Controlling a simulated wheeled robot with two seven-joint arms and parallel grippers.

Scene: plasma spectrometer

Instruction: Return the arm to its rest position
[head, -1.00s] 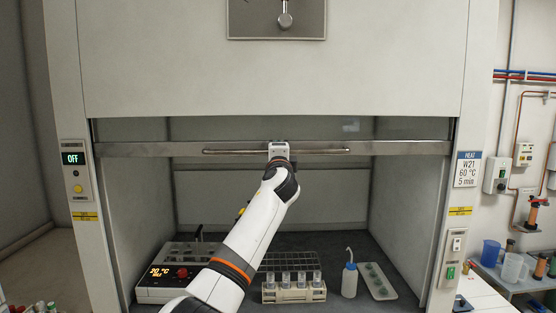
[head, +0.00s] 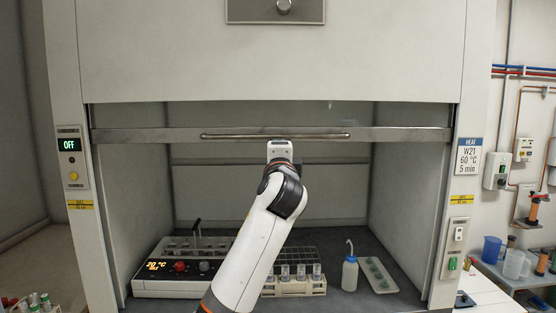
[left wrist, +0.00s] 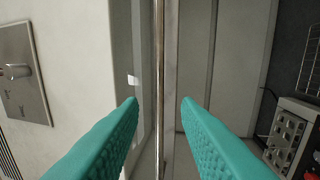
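My left gripper, at the end of the white arm in the head view, sits just below the middle of the fume hood's sash handle bar (head: 225,136); the arm's wrist end hides its fingers there. In the left wrist view my left gripper (left wrist: 161,101) shows two teal fingers, spread apart with nothing between them in contact. The handle bar (left wrist: 160,60) runs through the gap behind the fingertips, clear of both. The sash (head: 270,65) is raised, with the hood opening below it. My right gripper is not in view.
Inside the hood stand a heating block (head: 165,290), a rack of vials (head: 300,287), a wash bottle (head: 350,275) and a white tray (head: 385,284). The hood's side posts flank the opening. A side bench (head: 520,279) with jugs is at right.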

